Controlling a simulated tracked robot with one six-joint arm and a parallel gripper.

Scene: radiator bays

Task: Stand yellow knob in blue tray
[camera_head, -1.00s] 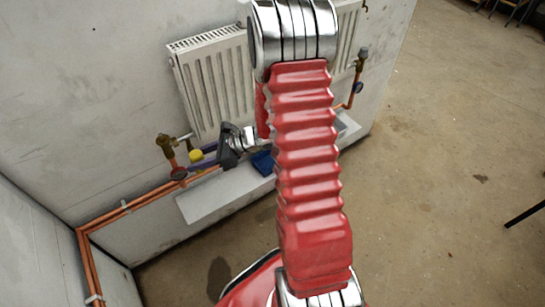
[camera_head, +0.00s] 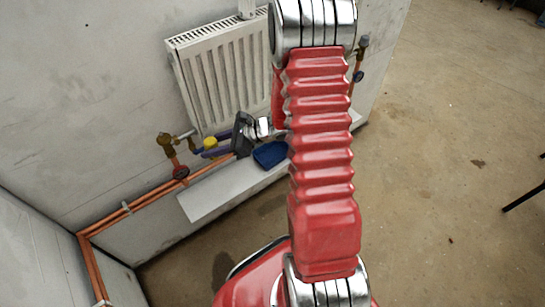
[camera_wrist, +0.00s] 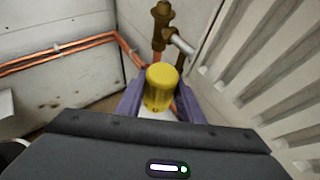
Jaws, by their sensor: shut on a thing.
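The yellow knob (camera_wrist: 161,88) is upright between the two purple fingers of my gripper (camera_wrist: 158,108) in the wrist view, and the fingers are shut on it. In the head view the knob (camera_head: 210,142) shows as a small yellow spot at the fingertips of my gripper (camera_head: 209,148), close in front of the left brass valve. The blue tray (camera_head: 270,154) sits on the pale ledge under the radiator, to the right of my gripper. My arm hides part of the tray's right side.
The white radiator (camera_head: 220,80) hangs on the wall behind my gripper. A brass valve (camera_head: 168,146) on copper pipes (camera_head: 130,207) stands at left, another valve (camera_head: 361,48) at right. The ledge (camera_head: 205,200) is bare at its left end. Open floor lies at right.

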